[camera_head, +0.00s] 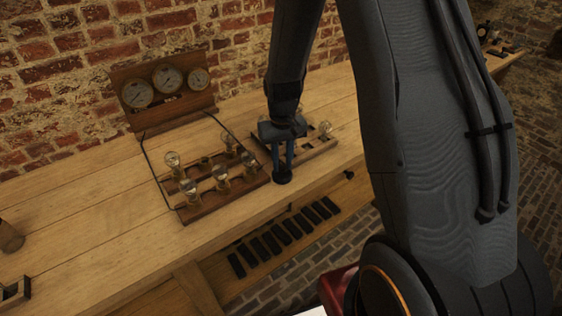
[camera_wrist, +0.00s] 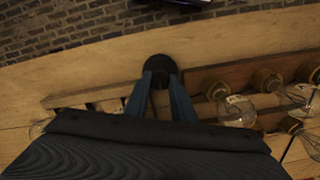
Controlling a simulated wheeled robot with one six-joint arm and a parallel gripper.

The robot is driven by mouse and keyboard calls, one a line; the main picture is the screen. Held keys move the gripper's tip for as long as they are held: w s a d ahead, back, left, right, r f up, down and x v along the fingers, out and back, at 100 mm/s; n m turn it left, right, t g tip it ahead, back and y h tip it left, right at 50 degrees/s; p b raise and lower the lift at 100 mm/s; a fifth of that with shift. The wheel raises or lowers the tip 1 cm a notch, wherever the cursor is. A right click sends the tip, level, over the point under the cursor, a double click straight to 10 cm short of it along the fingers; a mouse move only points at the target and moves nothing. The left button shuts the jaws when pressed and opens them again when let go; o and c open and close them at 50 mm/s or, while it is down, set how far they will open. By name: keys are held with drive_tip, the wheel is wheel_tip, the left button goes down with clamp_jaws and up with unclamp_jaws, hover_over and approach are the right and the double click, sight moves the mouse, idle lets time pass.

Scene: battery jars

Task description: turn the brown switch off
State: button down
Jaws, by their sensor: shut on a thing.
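My gripper (camera_head: 283,160) points down at the front of the wooden bench, its two blue fingers closed on a dark round thing (camera_head: 282,176). In the wrist view the dark round thing (camera_wrist: 160,68) shows between the fingertips, near the bench's edge. Its lower part is hidden, and I cannot tell whether it touches the bench. No brown switch can be made out for certain. A brown lamp board (camera_head: 252,185) with several glass bulbs lies just left of my gripper. A second board (camera_head: 318,151) is partly hidden behind the gripper.
A wooden panel with three round gauges (camera_head: 168,77) stands at the brick wall. Dark slabs (camera_head: 268,245) lie in a row below the bench top. A brown cylinder (camera_head: 10,238) and a small framed device (camera_head: 14,292) are at far left. The bench between them is clear.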

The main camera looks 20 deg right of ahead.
sight(282, 165)
drive_tip(key=shift+n, duration=0.5)
drive_tip(key=c, duration=1.5)
unclamp_jaws()
drive_tip(key=shift+w+r, duration=0.1)
drive_tip(key=shift+r, duration=0.55)
drive_tip(key=shift+r+b, duration=0.9)
drive_tip(key=shift+r, duration=2.35)
